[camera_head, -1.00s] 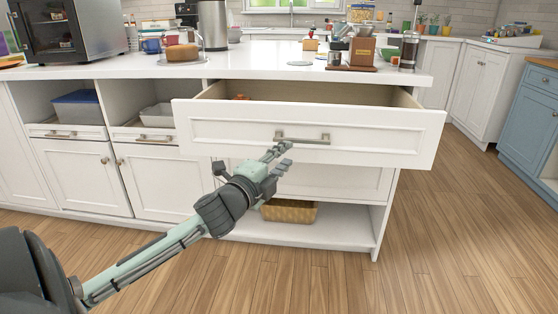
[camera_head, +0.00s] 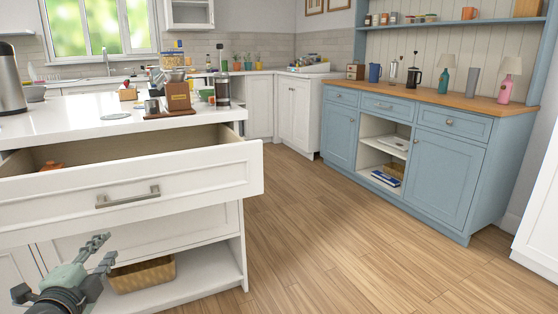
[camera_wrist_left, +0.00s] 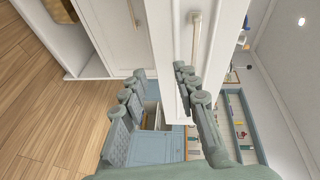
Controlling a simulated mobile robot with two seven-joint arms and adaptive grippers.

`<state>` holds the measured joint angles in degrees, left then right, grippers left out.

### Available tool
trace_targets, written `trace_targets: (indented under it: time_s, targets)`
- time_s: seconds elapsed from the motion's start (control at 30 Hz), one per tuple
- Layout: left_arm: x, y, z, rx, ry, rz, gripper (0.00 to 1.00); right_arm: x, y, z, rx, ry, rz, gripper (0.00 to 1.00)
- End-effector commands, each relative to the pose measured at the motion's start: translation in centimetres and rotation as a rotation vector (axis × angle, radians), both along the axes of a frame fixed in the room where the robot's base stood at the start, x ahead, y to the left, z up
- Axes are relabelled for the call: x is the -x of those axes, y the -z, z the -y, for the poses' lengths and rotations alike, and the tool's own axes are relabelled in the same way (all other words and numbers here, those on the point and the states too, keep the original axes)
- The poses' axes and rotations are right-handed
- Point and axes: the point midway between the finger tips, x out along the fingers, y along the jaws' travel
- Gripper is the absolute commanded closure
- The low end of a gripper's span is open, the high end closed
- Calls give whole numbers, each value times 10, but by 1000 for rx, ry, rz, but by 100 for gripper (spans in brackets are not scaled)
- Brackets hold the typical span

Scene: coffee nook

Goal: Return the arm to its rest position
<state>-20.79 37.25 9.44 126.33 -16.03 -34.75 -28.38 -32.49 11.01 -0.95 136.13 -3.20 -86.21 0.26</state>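My left gripper (camera_head: 108,247) is at the lower left of the head view, in front of the island and below the handle (camera_head: 128,197) of the pulled-out white drawer (camera_head: 215,178). Its fingers are apart with nothing between them. The left wrist view shows the fingers spread (camera_wrist_left: 158,82), with the drawer front (camera_wrist_left: 165,60) and its handle (camera_wrist_left: 196,35) close by; the handle is outside the fingers. Most of the left arm is out of the head view. My right gripper is in neither view.
The open drawer sticks out above the gripper and holds an orange-brown item (camera_head: 51,166). A wicker basket (camera_head: 142,274) sits on the low shelf beside the gripper. The wooden floor (camera_head: 330,245) to the right is clear up to the blue cabinet (camera_head: 438,165).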

Motion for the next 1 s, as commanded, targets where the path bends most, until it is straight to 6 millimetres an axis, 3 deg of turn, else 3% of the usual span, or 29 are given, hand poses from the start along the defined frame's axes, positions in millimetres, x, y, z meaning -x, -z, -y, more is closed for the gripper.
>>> trace_targets:
  time_s: [0.17, 0.3, 0.43, 0.6, 0.7, 1.0]
  targets:
    - [45, 118, 5, 369, -210, -237, 70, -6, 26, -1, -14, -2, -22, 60]
    - [101, 205, 36, 639, -399, -435, 70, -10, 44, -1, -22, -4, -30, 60]
    - [155, 263, 78, 834, -560, -598, 70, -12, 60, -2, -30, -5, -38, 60]
    - [205, 302, 122, 979, -706, -743, 70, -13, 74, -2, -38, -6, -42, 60]
    - [219, 311, 135, 1013, -747, -783, 70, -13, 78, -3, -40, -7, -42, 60]
    - [224, 314, 139, 1023, -760, -796, 70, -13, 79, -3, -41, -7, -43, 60]
